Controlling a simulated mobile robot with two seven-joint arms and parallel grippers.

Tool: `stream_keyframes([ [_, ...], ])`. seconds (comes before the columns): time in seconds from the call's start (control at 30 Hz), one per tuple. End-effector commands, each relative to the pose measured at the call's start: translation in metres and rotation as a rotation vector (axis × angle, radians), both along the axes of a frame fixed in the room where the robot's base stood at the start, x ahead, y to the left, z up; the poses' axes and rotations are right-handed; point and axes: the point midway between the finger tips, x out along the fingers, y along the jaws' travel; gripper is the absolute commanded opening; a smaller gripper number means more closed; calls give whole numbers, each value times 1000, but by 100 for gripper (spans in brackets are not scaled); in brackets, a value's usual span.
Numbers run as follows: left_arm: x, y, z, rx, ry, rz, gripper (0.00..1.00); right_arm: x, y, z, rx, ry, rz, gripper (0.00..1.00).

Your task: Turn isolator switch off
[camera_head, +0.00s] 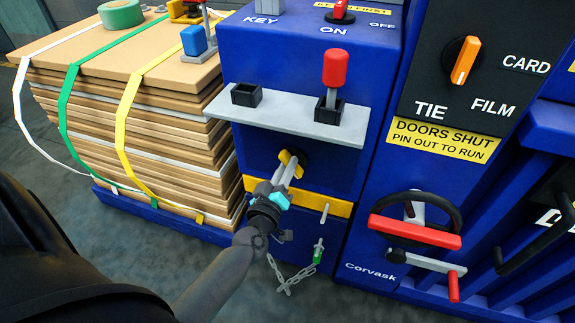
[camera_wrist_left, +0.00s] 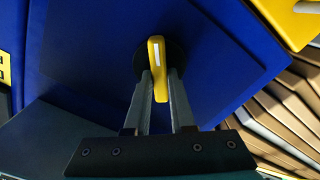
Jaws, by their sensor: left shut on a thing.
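A red switch handle (camera_head: 340,12) stands at the top edge of the blue cabinet, between the words ON and OFF. It is partly cut off by the picture edge. Lower on the cabinet front is a yellow rotary handle (camera_head: 289,158) on a round black base. I cannot tell from labels which one is the isolator. My left gripper (camera_head: 285,172) is shut on the yellow handle, its two fingers on either side. In the left wrist view the yellow handle (camera_wrist_left: 156,55) has a white stripe and sits between the fingertips. My right gripper is not in view.
A grey shelf (camera_head: 275,118) above the gripper carries two black holders, one with a red-topped piece (camera_head: 335,68). A chain (camera_head: 288,280) hangs below. Strapped boards (camera_head: 160,170) stand left. The right panel has an orange knob (camera_head: 465,60) and a red-handled latch (camera_head: 415,232).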

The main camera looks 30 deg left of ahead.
Motion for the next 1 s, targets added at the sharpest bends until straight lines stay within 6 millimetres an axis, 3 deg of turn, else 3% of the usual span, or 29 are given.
stream_keyframes([
  [0.5,0,2,-3,-478,-115,-1,0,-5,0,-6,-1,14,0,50],
  [1.0,-1,3,-6,-816,-196,0,0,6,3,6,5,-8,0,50],
])
